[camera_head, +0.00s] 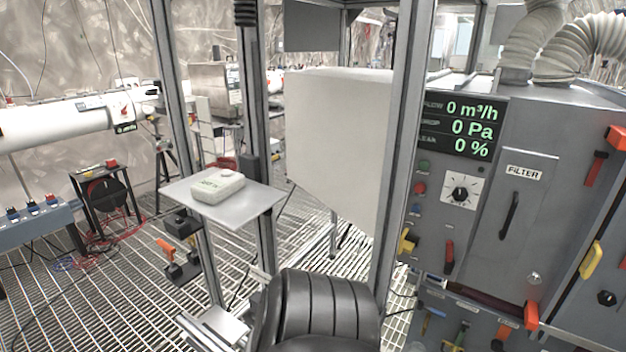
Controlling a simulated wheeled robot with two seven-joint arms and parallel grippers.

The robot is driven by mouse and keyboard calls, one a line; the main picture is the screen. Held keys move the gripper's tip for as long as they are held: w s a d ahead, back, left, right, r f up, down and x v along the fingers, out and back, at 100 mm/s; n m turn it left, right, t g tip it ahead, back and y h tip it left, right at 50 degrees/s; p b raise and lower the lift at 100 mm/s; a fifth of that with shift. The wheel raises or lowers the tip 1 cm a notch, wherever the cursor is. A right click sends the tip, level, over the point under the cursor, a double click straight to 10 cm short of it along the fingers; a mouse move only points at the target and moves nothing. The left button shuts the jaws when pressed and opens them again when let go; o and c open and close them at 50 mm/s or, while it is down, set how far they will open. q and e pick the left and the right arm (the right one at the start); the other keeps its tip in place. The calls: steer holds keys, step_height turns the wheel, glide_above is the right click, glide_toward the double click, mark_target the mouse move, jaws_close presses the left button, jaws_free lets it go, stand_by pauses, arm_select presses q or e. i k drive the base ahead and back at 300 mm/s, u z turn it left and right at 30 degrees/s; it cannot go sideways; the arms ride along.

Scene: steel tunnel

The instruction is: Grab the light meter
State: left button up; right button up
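A small pale device with rounded edges and faint greenish lettering (216,187) lies flat on a light grey shelf plate (243,213) left of centre. It may be the light meter; its lettering is too small to read. The shelf is fixed to upright metal posts. Nothing touches the device from above. Neither of my grippers is in the view.
Metal posts (253,120) stand close behind the shelf, and a large pale box (335,150) is to its right. A grey filter cabinet (520,210) with a lit display (460,128) fills the right side.

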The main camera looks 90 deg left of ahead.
mark_target(211, 190)
steer(key=i, duration=0.8)
steer(key=u, duration=2.8)
steer(key=i, duration=0.55)
steer(key=u, duration=0.7)
